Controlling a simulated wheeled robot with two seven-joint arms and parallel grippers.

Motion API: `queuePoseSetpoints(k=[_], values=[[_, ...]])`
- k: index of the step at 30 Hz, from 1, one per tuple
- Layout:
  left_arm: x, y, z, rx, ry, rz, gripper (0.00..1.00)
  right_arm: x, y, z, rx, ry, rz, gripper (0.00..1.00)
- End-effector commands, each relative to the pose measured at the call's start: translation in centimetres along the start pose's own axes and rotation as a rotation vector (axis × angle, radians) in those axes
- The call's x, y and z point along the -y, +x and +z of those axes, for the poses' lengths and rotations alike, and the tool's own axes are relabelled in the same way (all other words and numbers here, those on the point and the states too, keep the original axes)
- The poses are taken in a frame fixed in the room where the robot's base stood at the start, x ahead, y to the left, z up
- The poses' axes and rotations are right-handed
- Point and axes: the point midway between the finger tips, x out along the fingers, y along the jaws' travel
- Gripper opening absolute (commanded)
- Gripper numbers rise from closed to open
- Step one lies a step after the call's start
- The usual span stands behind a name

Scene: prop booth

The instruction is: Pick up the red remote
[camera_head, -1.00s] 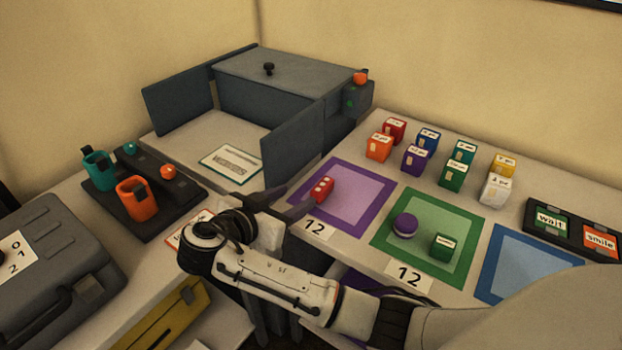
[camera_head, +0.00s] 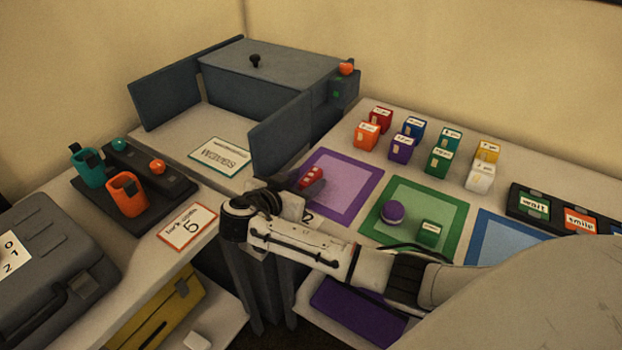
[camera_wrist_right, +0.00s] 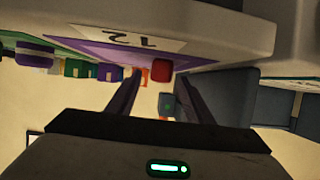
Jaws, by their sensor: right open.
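The red remote (camera_head: 312,177) lies on the purple-bordered mat (camera_head: 355,206), near its left side. Light buttons show on its top. In the wrist view, the red remote (camera_wrist_right: 161,70) shows its red end between the two fingers, near the mat's edge. My right gripper (camera_head: 292,184) is at the remote's near left side, partly hidden by my own wrist. In the wrist view my right gripper (camera_wrist_right: 158,84) is open, one dark finger to each side of the remote. I cannot tell whether the fingers touch it. My left gripper is not in view.
Several coloured blocks (camera_head: 438,161) stand behind the mats. A green mat (camera_head: 455,205) with a purple round thing (camera_head: 392,212) and a green block (camera_head: 429,233) lies to the right. A grey open-doored box (camera_head: 270,75) stands behind left. Orange and teal cups sit farther left.

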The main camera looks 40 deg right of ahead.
Motion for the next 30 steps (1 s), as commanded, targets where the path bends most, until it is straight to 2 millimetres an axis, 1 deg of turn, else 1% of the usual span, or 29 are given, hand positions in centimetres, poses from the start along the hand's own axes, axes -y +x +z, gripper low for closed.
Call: queuePoseSetpoints(k=[1,5,6,8,9,15,18,20,27,30], values=[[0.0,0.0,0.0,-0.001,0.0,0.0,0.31,0.0,0.0,0.0,0.0,0.0,0.0,0.43],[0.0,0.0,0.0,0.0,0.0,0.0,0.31,0.0,0.0,0.0,0.0,0.0,0.0,0.22],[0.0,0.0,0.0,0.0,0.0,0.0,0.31,0.0,0.0,0.0,0.0,0.0,0.0,0.15],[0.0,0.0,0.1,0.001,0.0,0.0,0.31,0.0,0.0,0.0,0.0,0.0,0.0,0.05],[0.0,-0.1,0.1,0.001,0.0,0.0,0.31,0.0,-0.1,0.0,0.0,0.0,0.0,0.02],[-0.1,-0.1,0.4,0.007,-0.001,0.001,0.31,0.0,-0.1,-0.1,0.0,0.0,0.0,0.02],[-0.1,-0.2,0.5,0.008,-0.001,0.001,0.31,0.1,-0.4,-0.7,0.0,0.003,-0.001,0.02],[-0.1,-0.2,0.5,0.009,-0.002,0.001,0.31,0.1,-0.7,-1.5,0.0,0.004,-0.002,0.02],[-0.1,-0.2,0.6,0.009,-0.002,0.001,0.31,0.1,-2.6,-5.9,0.0,0.006,-0.003,0.02],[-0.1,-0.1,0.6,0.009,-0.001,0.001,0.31,0.1,-3.2,-7.5,-0.001,0.004,-0.002,0.02]])
